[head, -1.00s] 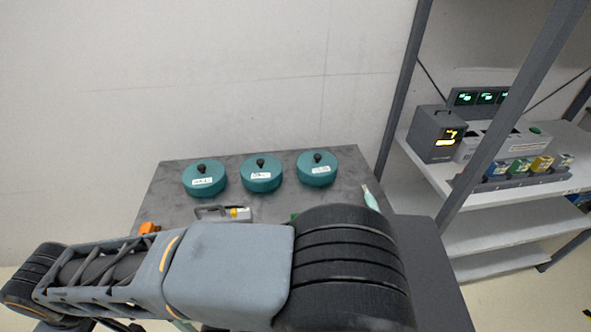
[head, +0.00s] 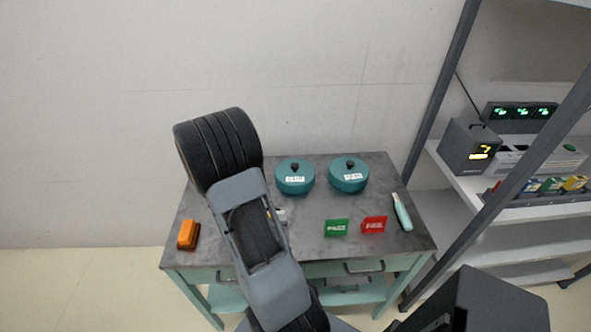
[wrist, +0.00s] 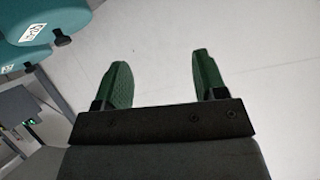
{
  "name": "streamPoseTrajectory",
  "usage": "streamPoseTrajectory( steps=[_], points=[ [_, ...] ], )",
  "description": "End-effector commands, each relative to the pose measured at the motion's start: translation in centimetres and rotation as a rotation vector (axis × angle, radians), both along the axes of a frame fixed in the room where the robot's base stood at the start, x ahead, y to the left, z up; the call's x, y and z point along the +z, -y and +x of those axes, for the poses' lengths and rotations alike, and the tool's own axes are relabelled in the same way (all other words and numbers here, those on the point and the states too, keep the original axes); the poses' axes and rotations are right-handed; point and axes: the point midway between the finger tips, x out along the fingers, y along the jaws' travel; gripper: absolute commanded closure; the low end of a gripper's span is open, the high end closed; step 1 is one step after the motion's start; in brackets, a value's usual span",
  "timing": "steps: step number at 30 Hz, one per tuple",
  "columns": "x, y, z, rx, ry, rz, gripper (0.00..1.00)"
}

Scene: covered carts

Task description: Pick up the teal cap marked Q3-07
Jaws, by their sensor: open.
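Two teal caps with black knobs and white labels stand on the dark table top, a middle one (head: 294,184) and a right one (head: 348,182). A third is hidden behind my arm in the head view. The labels are too small to read, so I cannot tell which cap is Q3-07. In the wrist view, a large teal cap (wrist: 60,14) with a label and a black knob shows at the upper left, with part of another cap (wrist: 14,54) below it. My gripper (wrist: 161,72) is open, with nothing between its green fingers and the caps off to its left.
The grey table top (head: 320,205) also holds an orange block (head: 188,235), a green card (head: 336,228), a red card (head: 374,225) and a pale teal-handled tool (head: 402,212). A shelf rack (head: 470,185) with devices stands at the right. A wall is close behind the table.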

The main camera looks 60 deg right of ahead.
Motion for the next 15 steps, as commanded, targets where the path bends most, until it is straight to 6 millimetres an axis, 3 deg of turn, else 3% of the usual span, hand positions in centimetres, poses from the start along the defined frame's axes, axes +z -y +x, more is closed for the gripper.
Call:
streamPoseTrajectory(
  steps=[1, 3, 6, 9, 15],
  points=[
    [-1.3, 2.4, -1.8, -0.119, -0.037, -0.028, 0.35],
    [-2.7, 4.7, -4.2, -0.261, -0.085, -0.066, 0.35],
    [-4.2, 6.6, -7.2, -0.414, -0.151, -0.106, 0.35],
    [-5.1, 7.7, -9.2, -0.51, -0.2, -0.131, 0.35],
    [-6.7, 10.5, -11.2, -0.575, -0.234, -0.147, 0.35]
  ],
)
